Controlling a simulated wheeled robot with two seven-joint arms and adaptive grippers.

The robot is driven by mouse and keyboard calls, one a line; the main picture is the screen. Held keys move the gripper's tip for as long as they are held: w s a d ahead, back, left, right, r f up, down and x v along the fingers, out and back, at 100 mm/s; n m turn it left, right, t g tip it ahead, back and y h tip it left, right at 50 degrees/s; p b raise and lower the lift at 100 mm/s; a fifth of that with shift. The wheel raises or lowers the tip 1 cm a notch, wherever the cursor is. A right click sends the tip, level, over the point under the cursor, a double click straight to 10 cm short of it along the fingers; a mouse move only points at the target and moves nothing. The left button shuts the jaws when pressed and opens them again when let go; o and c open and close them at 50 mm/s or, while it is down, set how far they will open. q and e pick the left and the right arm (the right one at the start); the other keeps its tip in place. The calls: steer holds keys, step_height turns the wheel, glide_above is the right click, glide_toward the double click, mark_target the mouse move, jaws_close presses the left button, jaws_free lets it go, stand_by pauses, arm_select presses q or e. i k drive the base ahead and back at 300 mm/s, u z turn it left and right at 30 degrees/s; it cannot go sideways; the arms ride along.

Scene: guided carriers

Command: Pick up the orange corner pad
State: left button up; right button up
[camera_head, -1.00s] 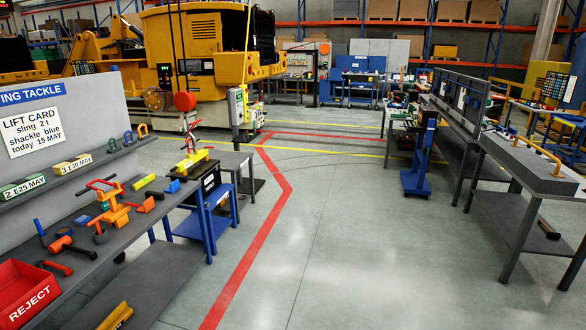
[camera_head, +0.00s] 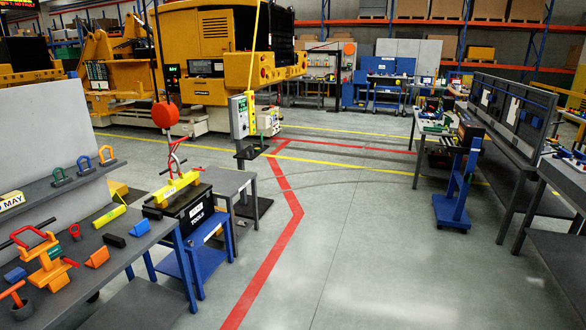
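The orange corner pad, as I take it, is the small orange wedge-shaped block (camera_head: 97,257) on the grey bench top (camera_head: 165,228) at the lower left. A black block (camera_head: 113,240) lies just behind it and a blue block (camera_head: 139,229) lies further to the right near the bench end. An orange device with a red handle (camera_head: 47,262) stands to the left of the pad. Nothing touches the pad from above. Neither of my grippers is in view.
A yellow cylinder (camera_head: 108,216) lies behind the blocks, below a shelf with shackles (camera_head: 84,165). A blue stand with a black tools case (camera_head: 195,215) adjoins the bench's right end. Open floor (camera_head: 350,260) lies to the right, with a blue trolley (camera_head: 455,195) beyond.

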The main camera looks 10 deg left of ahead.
mark_target(96, 259)
steer(key=u, duration=0.55)
steer(key=i, duration=1.95)
steer(key=u, duration=0.75)
